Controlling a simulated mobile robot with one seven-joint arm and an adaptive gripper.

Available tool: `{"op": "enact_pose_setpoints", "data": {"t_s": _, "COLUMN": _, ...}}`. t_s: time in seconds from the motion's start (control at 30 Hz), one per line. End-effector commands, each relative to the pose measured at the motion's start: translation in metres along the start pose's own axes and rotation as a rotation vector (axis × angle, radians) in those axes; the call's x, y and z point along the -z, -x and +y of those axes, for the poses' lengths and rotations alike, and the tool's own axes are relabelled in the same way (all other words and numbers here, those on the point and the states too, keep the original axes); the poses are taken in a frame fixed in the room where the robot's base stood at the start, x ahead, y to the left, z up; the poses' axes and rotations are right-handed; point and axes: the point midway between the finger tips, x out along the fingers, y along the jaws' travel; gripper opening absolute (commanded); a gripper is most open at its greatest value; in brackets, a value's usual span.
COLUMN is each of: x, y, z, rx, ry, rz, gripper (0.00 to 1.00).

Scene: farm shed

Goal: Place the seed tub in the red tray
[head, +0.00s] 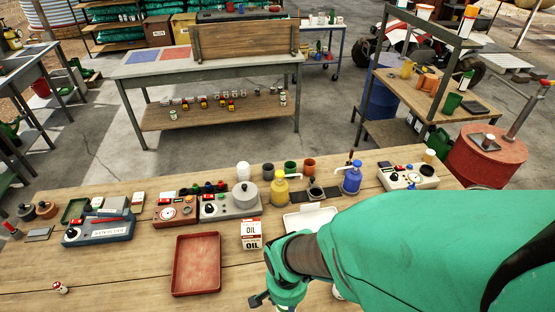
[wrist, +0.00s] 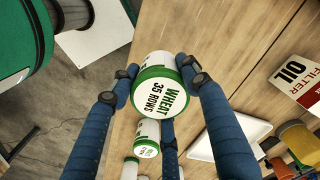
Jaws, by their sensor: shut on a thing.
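The seed tub (wrist: 160,88), white with green bands and marked "WHEAT 35 ROWS", is between the blue fingers of my gripper (wrist: 162,80) in the wrist view. The fingers close on it from its sides. In the head view my gripper (head: 276,299) is at the bottom edge, right of the red tray, and my arm hides the held tub. The red tray (head: 197,263) lies flat and empty on the wooden bench, left of my gripper. A second white and green tub (wrist: 147,138) stands close by in the wrist view.
A white oil filter box (head: 251,234) stands between the red tray and my arm. A white tray (head: 308,217) lies behind my gripper. Instruments, a yellow bottle (head: 280,190) and a blue bottle (head: 352,178) line the bench's back. Bench left of the red tray is mostly clear.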

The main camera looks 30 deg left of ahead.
Motion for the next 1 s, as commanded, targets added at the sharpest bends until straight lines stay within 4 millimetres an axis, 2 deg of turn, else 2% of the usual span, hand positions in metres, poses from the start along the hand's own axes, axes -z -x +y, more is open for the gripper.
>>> {"op": "enact_pose_setpoints", "data": {"t_s": 0.23, "x": 0.003, "y": 0.004, "z": -0.074, "rx": 0.002, "ry": 0.009, "rz": 0.002, "gripper": 0.16}}
{"op": "enact_pose_setpoints", "data": {"t_s": 0.4, "x": -0.004, "y": 0.006, "z": -0.129, "rx": 0.002, "ry": 0.011, "rz": 0.002, "gripper": 0.16}}
{"op": "enact_pose_setpoints", "data": {"t_s": 0.6, "x": -0.016, "y": 0.007, "z": -0.179, "rx": 0.002, "ry": 0.011, "rz": 0.001, "gripper": 0.16}}
{"op": "enact_pose_setpoints", "data": {"t_s": 0.8, "x": -0.024, "y": 0.008, "z": -0.202, "rx": 0.002, "ry": 0.008, "rz": 0.001, "gripper": 0.16}}
{"op": "enact_pose_setpoints", "data": {"t_s": 1.0, "x": -0.025, "y": 0.008, "z": -0.206, "rx": 0.002, "ry": 0.007, "rz": 0.001, "gripper": 0.16}}
